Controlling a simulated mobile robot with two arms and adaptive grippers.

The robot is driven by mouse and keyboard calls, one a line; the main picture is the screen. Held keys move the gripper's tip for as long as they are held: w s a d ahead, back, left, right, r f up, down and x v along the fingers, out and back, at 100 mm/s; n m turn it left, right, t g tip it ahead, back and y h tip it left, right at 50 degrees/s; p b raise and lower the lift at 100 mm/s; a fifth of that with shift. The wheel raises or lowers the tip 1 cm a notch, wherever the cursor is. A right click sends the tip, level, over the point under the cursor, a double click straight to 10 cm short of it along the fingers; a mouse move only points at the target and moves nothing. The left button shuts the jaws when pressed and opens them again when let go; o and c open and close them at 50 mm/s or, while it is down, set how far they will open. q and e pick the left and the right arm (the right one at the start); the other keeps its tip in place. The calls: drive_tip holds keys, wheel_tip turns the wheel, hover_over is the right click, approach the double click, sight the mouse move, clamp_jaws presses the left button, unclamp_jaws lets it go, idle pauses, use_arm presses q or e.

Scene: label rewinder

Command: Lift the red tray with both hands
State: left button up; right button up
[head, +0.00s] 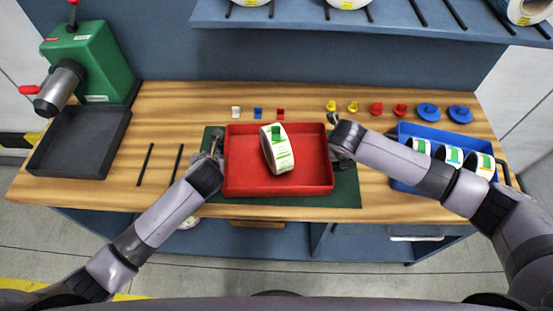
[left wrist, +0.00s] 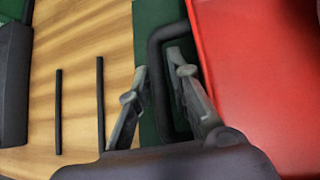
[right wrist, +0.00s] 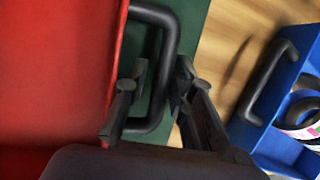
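The red tray (head: 305,183) sits on a dark green mat (head: 345,195) on the wooden bench, with a white-and-green label roll (head: 280,155) standing in it. Black loop handles are on its two short sides. In the left wrist view, my left gripper (left wrist: 160,60) is open, its fingers on either side of the left handle's bar (left wrist: 155,85). In the right wrist view, my right gripper (right wrist: 163,66) is open, its fingers on either side of the right handle's bar (right wrist: 167,50). In the head view the grippers largely hide both handles.
A blue crate (head: 408,130) with several label rolls stands close on the right. A green machine (head: 95,60) and a dark tray (head: 75,145) are at the left. Small coloured pieces line the back. A shelf (head: 300,18) hangs above the bench's rear.

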use_arm(q)
drive_tip(key=shift+c, duration=0.6)
use_arm(e)
drive_tip(key=shift+c, duration=0.6)
use_arm(q)
clamp_jaws()
use_arm(e)
clamp_jaws()
use_arm(q)
drive_tip(key=shift+r, duration=0.1)
